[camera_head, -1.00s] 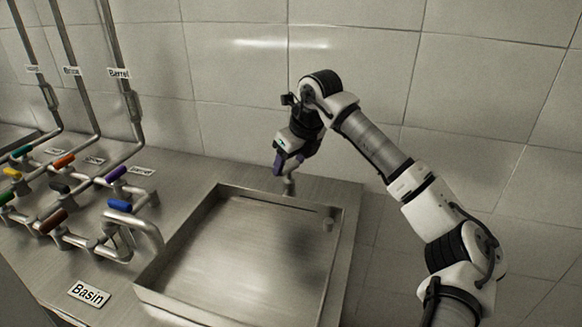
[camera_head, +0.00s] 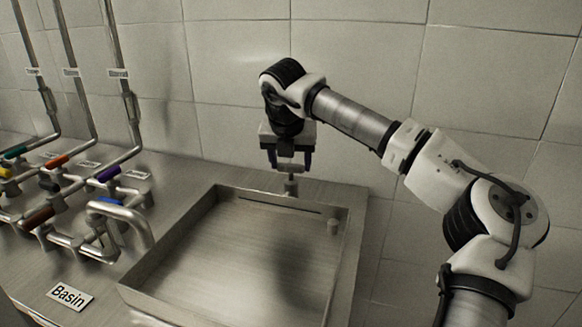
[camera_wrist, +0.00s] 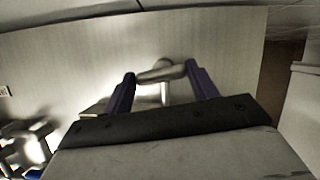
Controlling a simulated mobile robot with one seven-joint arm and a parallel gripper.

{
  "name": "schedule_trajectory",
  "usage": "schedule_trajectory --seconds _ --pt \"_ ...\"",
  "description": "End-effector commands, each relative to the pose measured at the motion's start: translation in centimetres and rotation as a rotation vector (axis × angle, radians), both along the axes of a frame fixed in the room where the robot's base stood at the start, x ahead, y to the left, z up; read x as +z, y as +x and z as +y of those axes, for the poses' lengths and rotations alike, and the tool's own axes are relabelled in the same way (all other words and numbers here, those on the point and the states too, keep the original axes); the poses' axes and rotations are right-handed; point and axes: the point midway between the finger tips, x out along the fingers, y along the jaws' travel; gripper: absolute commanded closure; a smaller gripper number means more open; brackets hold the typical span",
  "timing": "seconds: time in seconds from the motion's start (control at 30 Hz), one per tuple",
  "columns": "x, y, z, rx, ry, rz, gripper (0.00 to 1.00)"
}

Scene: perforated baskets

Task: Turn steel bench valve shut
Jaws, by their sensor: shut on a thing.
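The steel bench valve (camera_head: 291,187) stands on the bench behind the basin's back rim. My gripper (camera_head: 290,168) points down over it, its two purple fingers on either side of the valve's top. In the wrist view, the valve's grey lever (camera_wrist: 162,73) lies crosswise between the fingertips of my gripper (camera_wrist: 161,76). My gripper is shut on this lever, one finger at each end. The lever is hard to make out in the head view.
The steel basin (camera_head: 338,268) lies in front of the valve. Pipes with coloured valve handles, among them a blue handle (camera_head: 108,201), stand to the left. A label reading Basin (camera_head: 70,297) is at the front left. The tiled wall (camera_head: 230,60) is close behind.

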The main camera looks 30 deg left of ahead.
Motion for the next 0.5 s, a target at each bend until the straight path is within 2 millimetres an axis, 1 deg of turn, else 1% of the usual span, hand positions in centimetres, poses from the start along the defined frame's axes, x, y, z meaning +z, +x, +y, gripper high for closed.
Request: schedule_trajectory --seconds 0.2,0.5 --pt "-0.06 -0.04 0.08 -0.109 -0.001 -0.001 0.65" --pt "0.02 -0.01 0.07 -0.173 -0.001 0.001 0.65"
